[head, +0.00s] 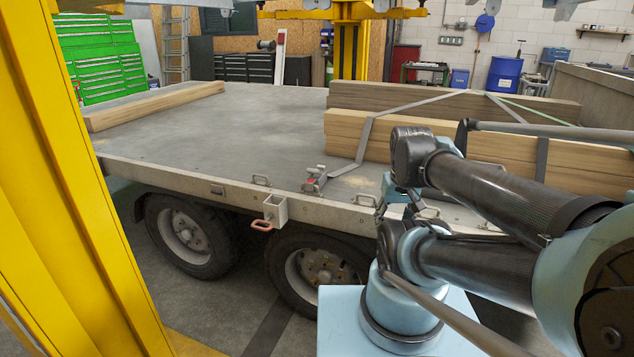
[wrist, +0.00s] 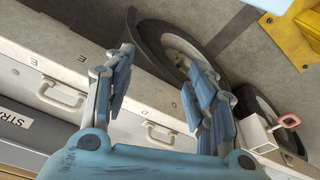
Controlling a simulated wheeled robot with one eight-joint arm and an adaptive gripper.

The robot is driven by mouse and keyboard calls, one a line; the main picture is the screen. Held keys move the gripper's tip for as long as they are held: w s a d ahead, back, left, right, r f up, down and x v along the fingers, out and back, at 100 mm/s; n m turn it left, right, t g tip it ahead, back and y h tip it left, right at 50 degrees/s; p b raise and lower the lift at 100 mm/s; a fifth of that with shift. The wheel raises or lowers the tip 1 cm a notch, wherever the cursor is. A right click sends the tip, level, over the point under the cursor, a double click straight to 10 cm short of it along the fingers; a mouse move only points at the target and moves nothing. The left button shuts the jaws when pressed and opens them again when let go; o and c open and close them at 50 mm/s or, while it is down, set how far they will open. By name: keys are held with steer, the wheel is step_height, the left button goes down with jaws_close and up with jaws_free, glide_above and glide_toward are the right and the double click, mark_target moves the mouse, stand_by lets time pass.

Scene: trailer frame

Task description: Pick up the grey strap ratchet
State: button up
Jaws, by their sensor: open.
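The grey strap ratchet (head: 315,180) sits at the near edge of the trailer bed in the head view, with a small red part on it. A grey strap (head: 366,140) runs from it over the timber. My gripper (head: 392,205) is to the right of the ratchet, by the trailer's side rail and apart from the ratchet; my arm partly hides it. In the wrist view my gripper (wrist: 158,60) is open and empty, its blue-padded fingers spread above the rail and a wheel. I cannot make out the ratchet in that view.
Timber beams (head: 450,135) lie strapped on the right of the bed, and another beam (head: 155,103) lies at the left. Metal loops (wrist: 62,95) line the rail (head: 190,177). A bracket (head: 275,209) with a red handle juts from the side. A yellow post (head: 75,180) stands at left.

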steer(key=w+a+r+m, duration=0.1)
steer(key=w+a+r, duration=0.1)
steer(key=w+r, duration=0.55)
step_height(320, 180, up, 8)
steer(key=m+g, duration=0.2)
steer(key=m, duration=0.1)
glide_above(316, 181)
steer(key=w, duration=0.6)
steer(key=f, duration=1.1)
steer(key=shift+s+f, duration=0.25)
steer(key=shift+s+d+f, duration=0.1)
steer(key=shift+f, duration=1.35)
steer(key=shift+s+f, duration=0.1)
steer(key=shift+f, duration=1.35)
steer(key=shift+c, duration=0.2)
steer(key=c, duration=1.3)
